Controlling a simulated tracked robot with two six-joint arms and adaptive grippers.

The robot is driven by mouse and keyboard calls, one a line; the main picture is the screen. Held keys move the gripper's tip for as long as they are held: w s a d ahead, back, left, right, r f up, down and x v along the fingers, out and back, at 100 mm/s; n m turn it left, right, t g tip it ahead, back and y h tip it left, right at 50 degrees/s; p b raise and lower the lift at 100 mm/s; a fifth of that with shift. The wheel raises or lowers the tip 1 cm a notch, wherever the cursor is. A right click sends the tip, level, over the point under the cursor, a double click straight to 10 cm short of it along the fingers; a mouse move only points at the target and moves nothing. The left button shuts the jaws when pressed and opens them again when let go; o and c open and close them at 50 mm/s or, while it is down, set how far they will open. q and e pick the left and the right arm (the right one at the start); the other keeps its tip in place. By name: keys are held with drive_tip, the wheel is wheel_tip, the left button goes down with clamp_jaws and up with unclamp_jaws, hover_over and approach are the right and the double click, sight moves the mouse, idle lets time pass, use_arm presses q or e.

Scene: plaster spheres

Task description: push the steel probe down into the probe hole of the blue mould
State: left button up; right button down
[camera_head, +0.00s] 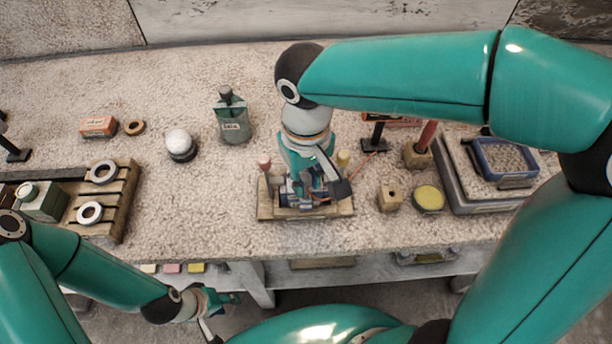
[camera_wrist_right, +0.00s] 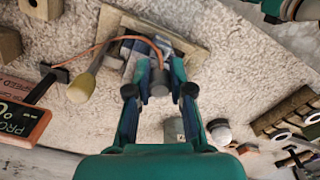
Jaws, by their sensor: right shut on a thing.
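My right gripper (camera_head: 318,190) is over a wooden board (camera_head: 265,213) near the middle of the bench. In the right wrist view its two fingers (camera_wrist_right: 159,92) are shut on the steel probe (camera_wrist_right: 158,82), a grey cylinder with an orange cable. The blue mould (camera_head: 290,197) lies on the board under this gripper and is partly covered by it. It also shows behind the fingers in the wrist view (camera_wrist_right: 130,55). The probe's tip and the probe hole are hidden. My left gripper (camera_head: 222,315) is open and empty, in front of the bench's front edge.
The orange cable (camera_head: 366,162) runs to a black stand (camera_head: 376,135).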

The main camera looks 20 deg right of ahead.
drive_tip(key=shift+f+b, duration=0.65)
drive_tip(key=shift+f, duration=0.25)
drive_tip(key=c, duration=1)
unclamp_jaws()
drive_tip(key=shift+o, duration=0.2)
drive_tip(key=shift+r, duration=0.1)
drive_tip(key=shift+r+p, duration=1.75)
drive_tip(key=shift+r, duration=0.2)
